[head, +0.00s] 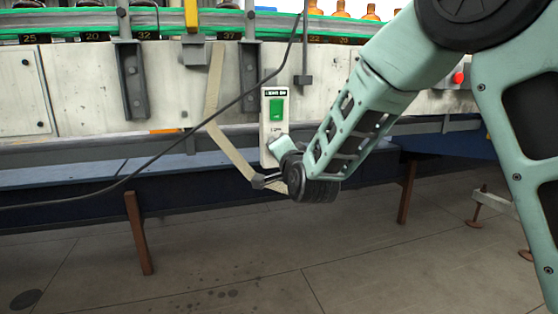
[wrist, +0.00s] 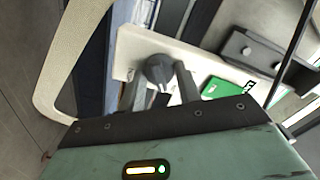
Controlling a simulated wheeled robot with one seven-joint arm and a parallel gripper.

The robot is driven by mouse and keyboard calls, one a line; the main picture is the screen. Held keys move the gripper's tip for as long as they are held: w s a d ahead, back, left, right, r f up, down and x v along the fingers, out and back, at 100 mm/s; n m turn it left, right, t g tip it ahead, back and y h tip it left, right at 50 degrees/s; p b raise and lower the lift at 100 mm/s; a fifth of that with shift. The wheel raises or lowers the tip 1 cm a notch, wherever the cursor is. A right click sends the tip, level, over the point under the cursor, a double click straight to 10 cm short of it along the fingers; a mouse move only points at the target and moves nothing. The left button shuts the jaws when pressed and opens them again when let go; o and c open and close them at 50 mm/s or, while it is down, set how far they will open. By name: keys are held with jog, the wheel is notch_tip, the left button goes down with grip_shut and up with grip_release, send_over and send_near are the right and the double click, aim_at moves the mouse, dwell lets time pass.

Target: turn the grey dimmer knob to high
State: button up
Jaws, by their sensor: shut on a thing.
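The grey dimmer knob (wrist: 158,70) is on a pale control plate in the wrist view, with a finger on each side of it. My gripper (wrist: 160,80) is shut on the knob. In the head view, the end of my arm is at the lower part of the white control panel (head: 266,136). There my gripper and wrist hide the knob. The knob's markings are too small or too covered to read in either view.
Amber bottles (head: 312,7) stand on the conveyor above. A red button (head: 458,78) is at the right.

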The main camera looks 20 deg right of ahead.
jog(key=shift+f+m+b, duration=0.2)
jog(key=shift+m+b, duration=4.75)
jog(key=shift+m, duration=1.25)
jog(key=o, duration=1)
jog(key=shift+c, duration=0.2)
jog(key=shift+s+r, duration=0.1)
jog(key=s+p, duration=0.4)
jog(key=s, duration=1.3)
jog(key=shift+s, duration=0.15)
jog(key=shift+a, duration=0.1)
